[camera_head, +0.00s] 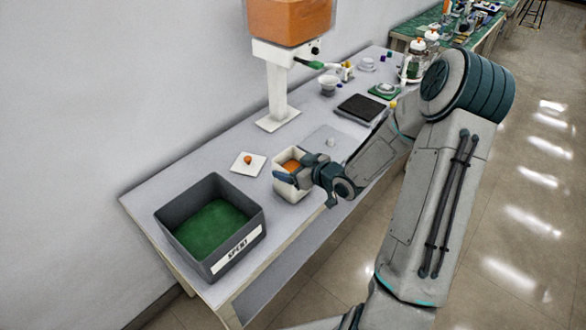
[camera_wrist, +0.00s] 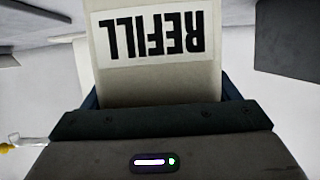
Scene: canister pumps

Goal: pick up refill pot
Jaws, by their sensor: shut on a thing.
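The refill pot is a cream-white container (camera_head: 291,187) with orange contents, on or just above the grey table near its front edge in the head view. In the wrist view the pot (camera_wrist: 158,82) fills the middle, with its "REFILL" label upside down. My gripper (camera_head: 297,176) is shut on the pot, its dark fingers on either side of it. The fingers are mostly hidden in the wrist view. I cannot tell whether the pot's base touches the table.
A dark grey bin (camera_head: 163,216) with a green floor stands left of the pot. A small white card (camera_head: 240,167) with an orange item lies behind. A dispenser (camera_head: 278,95) with an orange tank stands at the back. A black plate (camera_head: 349,113) and several small items lie farther right.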

